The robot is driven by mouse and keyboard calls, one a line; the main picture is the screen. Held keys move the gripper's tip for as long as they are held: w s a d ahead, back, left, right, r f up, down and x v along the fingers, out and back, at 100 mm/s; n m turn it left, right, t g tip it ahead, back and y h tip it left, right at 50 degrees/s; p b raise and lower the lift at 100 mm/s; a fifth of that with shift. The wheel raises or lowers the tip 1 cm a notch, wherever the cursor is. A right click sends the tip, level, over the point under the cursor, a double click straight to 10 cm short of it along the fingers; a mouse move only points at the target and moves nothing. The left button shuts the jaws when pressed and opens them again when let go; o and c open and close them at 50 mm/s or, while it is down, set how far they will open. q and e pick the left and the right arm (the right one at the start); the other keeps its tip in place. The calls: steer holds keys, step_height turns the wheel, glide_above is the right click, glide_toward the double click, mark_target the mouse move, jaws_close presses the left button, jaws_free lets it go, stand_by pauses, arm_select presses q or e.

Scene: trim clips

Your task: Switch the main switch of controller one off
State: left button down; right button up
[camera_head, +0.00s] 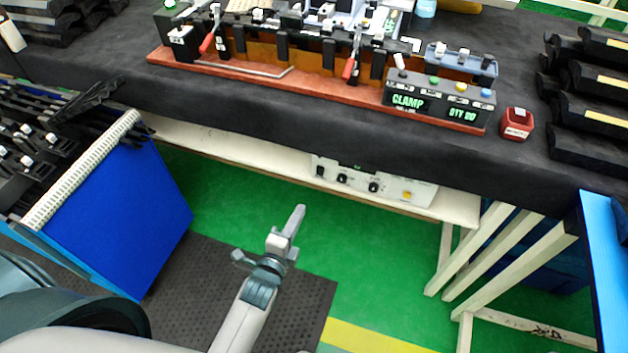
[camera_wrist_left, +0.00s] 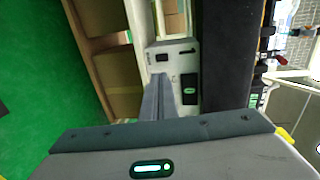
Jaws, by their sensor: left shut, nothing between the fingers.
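A white controller box (camera_head: 403,190) with black knobs and a yellow button sits on the shelf under the bench, partly hidden by the bench edge. In the left wrist view a pale controller panel (camera_wrist_left: 187,62) carries a black rocker-like part (camera_wrist_left: 190,89) with a small green mark. I cannot tell its number or its switch position. My left gripper (camera_head: 299,211) is shut and empty, below and in front of the shelf, left of the knobs. In the wrist view its fingers (camera_wrist_left: 158,80) point at the panel, seemingly apart from it. My right gripper is not in view.
The black bench top (camera_head: 300,121) overhangs the shelf (camera_head: 230,143). A blue bin (camera_head: 120,215) stands at the left. White table legs (camera_head: 510,265) and a blue panel (camera_head: 606,270) are at the right. Green floor is clear around the gripper.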

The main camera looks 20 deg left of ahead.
mark_target(319, 174)
arm_select(q)
steer(key=shift+w, duration=0.1)
